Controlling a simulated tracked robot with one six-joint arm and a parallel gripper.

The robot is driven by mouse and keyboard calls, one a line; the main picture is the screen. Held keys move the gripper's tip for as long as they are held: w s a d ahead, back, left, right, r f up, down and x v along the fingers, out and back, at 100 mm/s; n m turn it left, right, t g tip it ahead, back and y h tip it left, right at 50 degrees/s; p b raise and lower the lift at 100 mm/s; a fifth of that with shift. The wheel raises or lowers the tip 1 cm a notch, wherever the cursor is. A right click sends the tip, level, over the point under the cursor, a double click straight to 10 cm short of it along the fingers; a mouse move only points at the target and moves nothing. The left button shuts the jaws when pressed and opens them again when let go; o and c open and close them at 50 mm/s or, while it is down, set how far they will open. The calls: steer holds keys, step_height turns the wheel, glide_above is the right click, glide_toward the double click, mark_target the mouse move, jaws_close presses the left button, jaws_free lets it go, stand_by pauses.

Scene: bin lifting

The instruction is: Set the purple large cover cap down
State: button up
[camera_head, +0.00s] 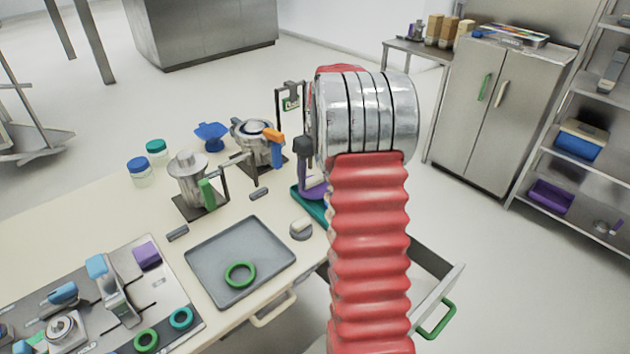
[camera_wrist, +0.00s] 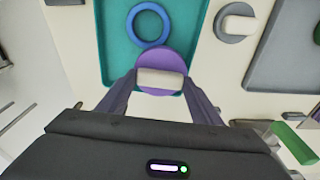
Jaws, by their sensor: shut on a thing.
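The purple large cover cap (camera_wrist: 175,60) is a round disc with a pale bar handle (camera_wrist: 160,78) across it. My gripper (camera_wrist: 160,88) is shut on this handle, with a dark finger at each end. The cap is over the near edge of a teal tray (camera_wrist: 113,45), in front of a blue ring (camera_wrist: 150,24) inside the tray. In the head view the cap (camera_head: 312,190) and the tray (camera_head: 305,204) are partly hidden by my arm. I cannot tell whether the cap touches the tray.
A grey cap with a pale handle (camera_head: 301,229) stands beside the teal tray. A grey tray (camera_head: 215,254) holds a green ring (camera_head: 240,274). Metal pots (camera_head: 190,178) stand behind. An open drawer (camera_head: 440,285) juts out on the right.

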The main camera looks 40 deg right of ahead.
mark_target(315, 180)
steer(key=shift+f, duration=0.75)
steer(key=shift+s+f, duration=0.1)
steer(key=shift+f, duration=0.55)
steer(key=c, duration=0.5)
steer(key=o, duration=1.6)
steer(key=shift+f, duration=0.1)
steer(key=shift+r, duration=0.25)
steer(key=shift+r, duration=0.6)
step_height(315, 180, up, 11)
steer(key=s, duration=0.1)
steer(key=shift+s+a, duration=0.1)
